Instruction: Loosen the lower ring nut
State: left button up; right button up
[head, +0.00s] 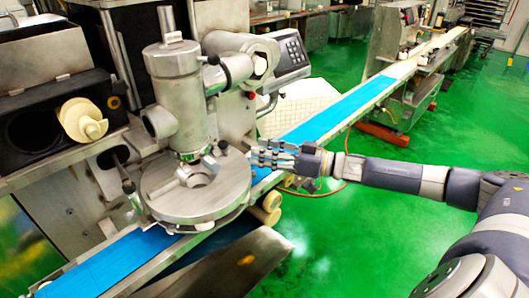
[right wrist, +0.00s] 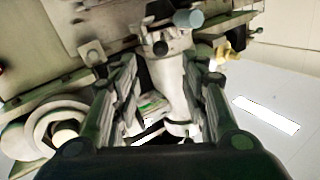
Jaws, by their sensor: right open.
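The steel encrusting machine has an upright cylinder (head: 178,100) standing above a round plate (head: 200,196). What looks like the lower ring nut (head: 196,155) sits at the foot of the cylinder, with stubby knobs sticking out; its exact edges are hard to tell. My right gripper (head: 270,154) is to the right of it, apart from it, with its fingers pointing left. In the right wrist view, the fingers (right wrist: 158,95) are spread and empty, with a steel machine part (right wrist: 160,50) showing between and beyond them. My left gripper is not in view.
A blue conveyor belt (head: 335,112) runs under the round plate. A control panel (head: 290,52) juts out above and behind the gripper. A cream auger (head: 82,120) is at the left. Open green floor (head: 370,225) lies at the right front.

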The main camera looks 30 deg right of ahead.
jog(key=c, duration=0.4)
jog(key=shift+s+n, duration=0.2)
jog(key=shift+n, duration=0.3)
grip_shut()
jog(key=s+a+r+n+g, duration=0.1)
jog(key=s+n, duration=0.1)
jog(key=n, duration=0.7)
jog(key=s+a+r+n+g+y, duration=0.1)
jog(key=s+n, duration=0.2)
jog(key=n, duration=0.6)
jog(key=shift+s+a+n+b, duration=0.25)
jog(key=shift+a+n+b, duration=0.05)
jog(key=shift+n, duration=0.1)
